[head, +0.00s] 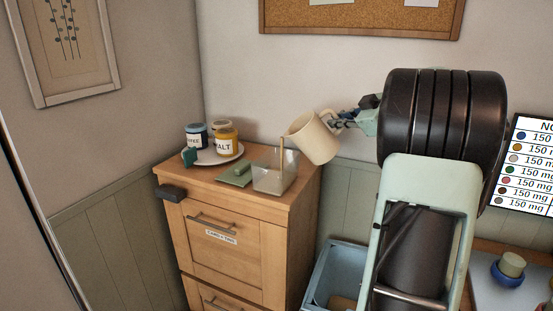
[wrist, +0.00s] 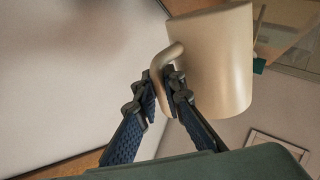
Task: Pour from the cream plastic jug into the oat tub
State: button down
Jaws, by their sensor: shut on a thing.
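The cream jug (head: 314,141) is tilted steeply to the left above the cabinet, its mouth facing down and left. A thin beige stream falls from its lip into a clear square tub (head: 262,182), which I take to be the oat tub. The tub stands upright on the cabinet's right part; how full it is, I cannot tell. My gripper (head: 335,121) is shut on the jug's handle; the wrist view shows both fingers (wrist: 168,82) on the handle beside the jug's body (wrist: 212,60). The jug is held clear of the tub.
A light blue bin (head: 322,272) stands right of the cabinet. The wall is close behind.

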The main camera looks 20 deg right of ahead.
jog(key=shift+w+a+r+n+h, duration=0.15)
jog(key=shift+a+r+n+h, duration=0.15)
jog(key=shift+r, duration=0.45)
dwell(1.2)
jog(key=shift+w+a+r+n+g+h, duration=0.1)
jog(key=shift+a+r+n+g+h, duration=0.1)
jog(key=shift+a+n+g+h, duration=0.25)
dwell(3.1)
jog(key=shift+d, duration=0.1)
jog(key=s+d+f+m+t+y, duration=0.1)
jog(key=d+f+m+t+y, duration=0.1)
jog(key=f, duration=0.5)
jog(key=s+d+f+m+t+y, duration=0.1)
jog(key=d+f+m+t+y, duration=0.1)
jog(key=f, duration=0.5)
jog(key=shift+s+d+m+t, duration=0.15)
jog(key=shift+d+m+t, duration=0.3)
jog(key=shift+d+m, duration=1.05)
